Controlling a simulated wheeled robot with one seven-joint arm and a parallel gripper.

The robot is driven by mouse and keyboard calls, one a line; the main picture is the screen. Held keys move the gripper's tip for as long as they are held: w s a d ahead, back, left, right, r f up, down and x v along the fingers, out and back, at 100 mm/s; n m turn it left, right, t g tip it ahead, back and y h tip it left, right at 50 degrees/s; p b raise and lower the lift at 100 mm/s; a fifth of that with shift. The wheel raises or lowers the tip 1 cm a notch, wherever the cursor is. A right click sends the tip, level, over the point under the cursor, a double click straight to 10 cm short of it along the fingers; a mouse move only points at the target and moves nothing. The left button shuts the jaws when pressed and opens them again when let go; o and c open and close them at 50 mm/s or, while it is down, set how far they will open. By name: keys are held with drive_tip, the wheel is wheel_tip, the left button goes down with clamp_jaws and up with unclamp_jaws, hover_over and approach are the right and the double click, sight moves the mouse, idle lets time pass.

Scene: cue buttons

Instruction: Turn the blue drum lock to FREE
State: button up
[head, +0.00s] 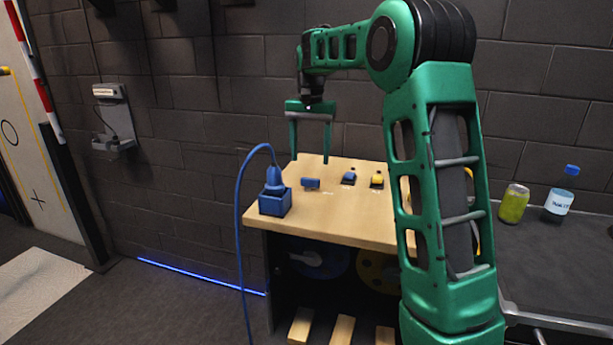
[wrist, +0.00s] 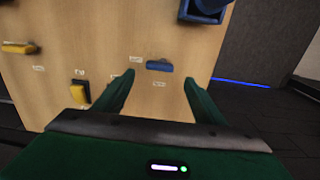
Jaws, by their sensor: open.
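The blue drum lock appears to be the small blue bar handle (head: 311,184) on the wooden bench top (head: 345,228). In the wrist view the open fingers (wrist: 158,79) sit either side of the handle's line. They appear above it and not touching.
A blue box with a plug and cable (head: 274,200) stands at the bench's left corner. A blue switch (head: 349,178) and a yellow switch (head: 377,180) sit right of the handle. A yellow handle (wrist: 17,47) shows in the wrist view. A can (head: 513,204) and bottle (head: 562,196) stand far right.

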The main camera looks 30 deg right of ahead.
sight(309, 178)
wheel_tip(309, 178, down, 7)
drive_tip(key=shift+r, duration=0.15)
drive_tip(key=shift+c, duration=0.6)
drive_tip(key=c, duration=0.9)
drive_tip(key=shift+a, duration=0.25)
drive_tip(key=shift+c, duration=0.2)
drive_tip(key=shift+d, duration=0.15)
